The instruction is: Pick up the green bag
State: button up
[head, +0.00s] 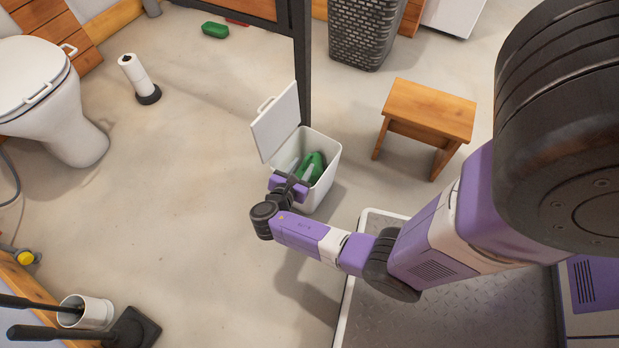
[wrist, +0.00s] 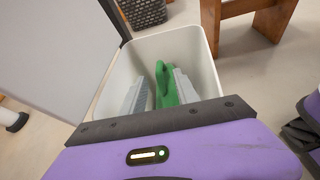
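The green bag (head: 316,163) is inside a small white bin (head: 328,181) whose lid (head: 276,122) stands open. In the wrist view the green bag (wrist: 167,88) rises between the two grey fingers of my gripper (wrist: 160,78). The fingers are apart and reach down into the bin (wrist: 205,52). The bag is close to the right finger, and a gap shows at the left finger. I cannot tell whether the right finger touches it. The bag's lower part is hidden by my gripper. In the head view my gripper (head: 299,172) is over the bin's near side.
A wooden stool (head: 430,108) stands right of the bin, and a dark post (head: 303,70) rises behind it. A grey basket (head: 362,35) is at the back. A green block (head: 215,30) lies on the floor. A toilet (head: 75,130) and paper stand (head: 140,78) are left.

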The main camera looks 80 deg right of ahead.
jog(key=shift+d+f, duration=0.15)
jog(key=shift+d, duration=0.3)
grip_shut()
dwell(1.1)
